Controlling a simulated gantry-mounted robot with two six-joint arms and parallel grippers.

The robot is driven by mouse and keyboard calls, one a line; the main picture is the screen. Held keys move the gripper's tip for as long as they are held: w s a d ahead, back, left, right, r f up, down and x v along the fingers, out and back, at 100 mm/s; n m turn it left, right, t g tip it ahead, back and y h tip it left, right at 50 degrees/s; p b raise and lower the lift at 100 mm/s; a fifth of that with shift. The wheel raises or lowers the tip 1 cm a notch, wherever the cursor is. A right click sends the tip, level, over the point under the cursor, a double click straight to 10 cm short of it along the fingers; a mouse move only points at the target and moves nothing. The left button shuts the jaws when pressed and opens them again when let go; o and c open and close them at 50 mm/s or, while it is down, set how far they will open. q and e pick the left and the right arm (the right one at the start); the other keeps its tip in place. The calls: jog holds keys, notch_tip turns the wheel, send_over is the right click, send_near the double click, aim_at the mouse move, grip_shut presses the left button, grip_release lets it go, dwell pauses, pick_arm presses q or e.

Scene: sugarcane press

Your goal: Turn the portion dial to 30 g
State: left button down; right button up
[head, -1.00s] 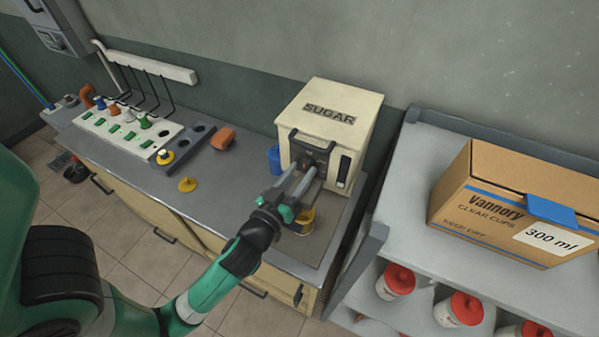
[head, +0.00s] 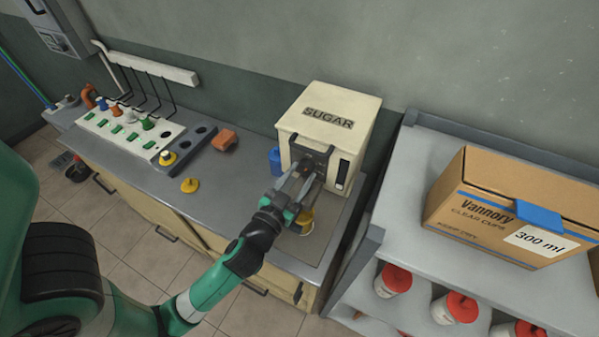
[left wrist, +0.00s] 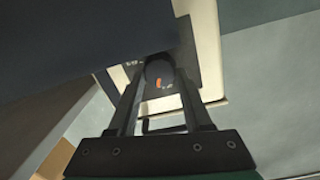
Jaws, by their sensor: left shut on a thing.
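The cream sugar dispenser (head: 335,106), lettered SUGAR, stands at the back of the counter. Its portion dial (left wrist: 159,72) shows in the left wrist view as a dark round knob with an orange mark, on a dark plate with small print I cannot read. My left gripper (head: 313,165) reaches the dispenser's front, and its fingers (left wrist: 158,85) are shut on the dial, one on each side. In the head view the gripper hides the dial. A yellow-rimmed cup (head: 306,219) stands below, partly hidden by the gripper. My right gripper is not in view.
A blue container (head: 275,160) stands left of the dispenser. A shelf (head: 410,185) with a cardboard box (head: 505,207) stands close on the right.

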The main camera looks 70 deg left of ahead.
pick_arm(q)
jog(key=m+p, duration=0.1)
jog(key=m, duration=0.2)
jog(key=shift+r+m, duration=0.15)
jog(key=shift+m, duration=0.15)
jog(key=shift+w+d+m+p, duration=0.1)
jog(key=shift+m+p, duration=0.75)
jog(key=shift+m, duration=0.75)
jog(key=shift+c, duration=1.6)
grip_release()
